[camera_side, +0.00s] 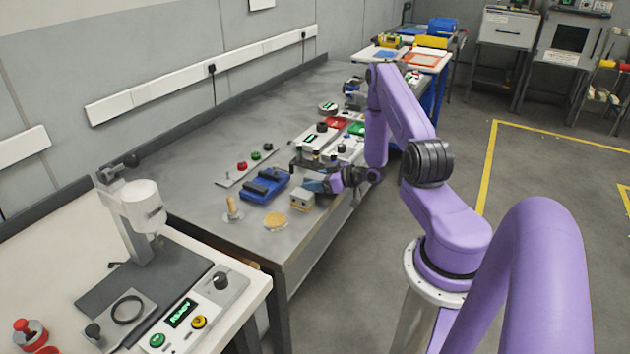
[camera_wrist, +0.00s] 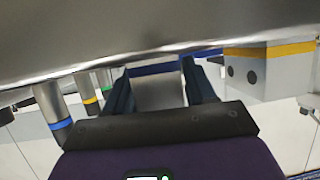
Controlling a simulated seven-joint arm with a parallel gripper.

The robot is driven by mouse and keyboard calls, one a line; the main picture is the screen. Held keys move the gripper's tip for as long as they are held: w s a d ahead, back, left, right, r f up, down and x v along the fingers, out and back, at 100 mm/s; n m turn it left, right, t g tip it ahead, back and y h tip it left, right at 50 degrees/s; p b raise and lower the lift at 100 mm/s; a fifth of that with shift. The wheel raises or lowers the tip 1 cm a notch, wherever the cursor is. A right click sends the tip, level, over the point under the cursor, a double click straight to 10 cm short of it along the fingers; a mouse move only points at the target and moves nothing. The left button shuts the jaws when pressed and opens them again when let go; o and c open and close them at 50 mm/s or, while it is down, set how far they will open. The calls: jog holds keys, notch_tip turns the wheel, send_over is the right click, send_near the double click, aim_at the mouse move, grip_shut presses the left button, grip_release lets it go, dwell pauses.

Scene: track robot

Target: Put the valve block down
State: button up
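My gripper (camera_side: 318,186) is low over the front part of the grey bench, pointing left in the side view. Its two dark teal fingers also show in the wrist view (camera_wrist: 160,90). A plain grey block face (camera_wrist: 158,94) fills the space between them; I take this for the valve block, though its ends are hidden. In the side view the held piece cannot be made out clearly. The fingertips look close to the bench surface, but contact cannot be told.
A beige block with two holes (camera_side: 302,199) stands beside the gripper; a similar block shows in the wrist view (camera_wrist: 262,72). A blue fixture (camera_side: 263,187), a wooden peg (camera_side: 232,208) and a yellow disc (camera_side: 275,221) are nearby. Control boxes (camera_side: 318,140) crowd the bench behind.

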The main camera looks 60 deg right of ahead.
jog(key=shift+o, duration=1)
